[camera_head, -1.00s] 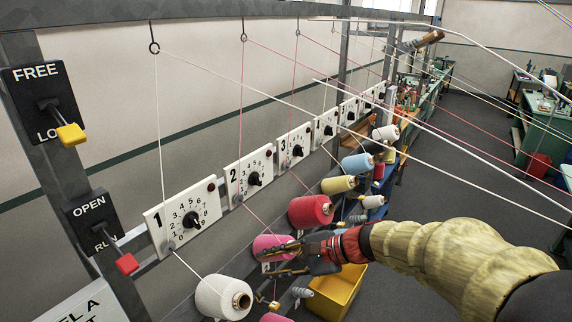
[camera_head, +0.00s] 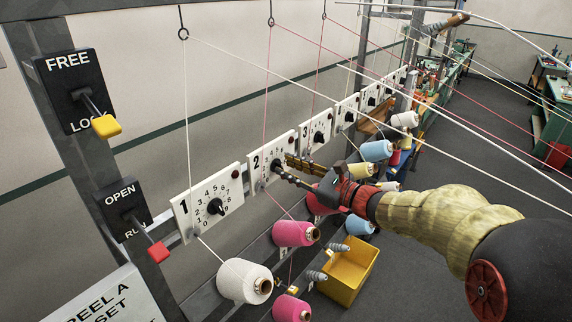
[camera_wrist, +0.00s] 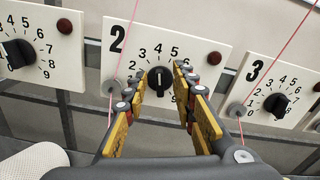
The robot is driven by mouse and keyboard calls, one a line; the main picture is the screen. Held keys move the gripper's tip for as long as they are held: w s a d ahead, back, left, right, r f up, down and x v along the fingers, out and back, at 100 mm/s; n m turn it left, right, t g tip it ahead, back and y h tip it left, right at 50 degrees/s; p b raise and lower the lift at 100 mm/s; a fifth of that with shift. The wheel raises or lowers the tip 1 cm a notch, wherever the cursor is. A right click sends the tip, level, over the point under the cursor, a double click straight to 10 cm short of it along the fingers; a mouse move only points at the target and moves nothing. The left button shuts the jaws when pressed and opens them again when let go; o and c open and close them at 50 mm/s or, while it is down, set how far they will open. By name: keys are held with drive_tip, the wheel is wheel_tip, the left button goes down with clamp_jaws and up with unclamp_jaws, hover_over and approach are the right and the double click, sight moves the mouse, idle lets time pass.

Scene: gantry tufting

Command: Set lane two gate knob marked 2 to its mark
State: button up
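The lane two plate (camera_wrist: 200,50), white and marked 2, carries a black knob (camera_wrist: 160,80) inside a ring of numbers, with a red button at its upper right. In the head view the same plate (camera_head: 258,160) is partly covered by my gripper (camera_head: 281,166). In the wrist view my gripper (camera_wrist: 157,84) is open, with its yellow and black fingers spread to the left and right of the knob. The right fingertip overlaps the knob's right side in the picture; whether it touches cannot be told. The knob's pointer direction is hard to read.
Plate 1 (camera_head: 185,226) is to the left and plate 3 (camera_wrist: 258,84) to the right, each with its own knob. Taut yarns run above and across the plates. Yarn cones (camera_head: 293,234) and a yellow bin (camera_head: 350,272) sit below. FREE/LOCK and OPEN/RUN levers are at far left.

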drive_tip(key=shift+w+a, duration=0.4)
drive_tip(key=shift+a, duration=0.2)
drive_tip(key=c, duration=0.4)
clamp_jaws()
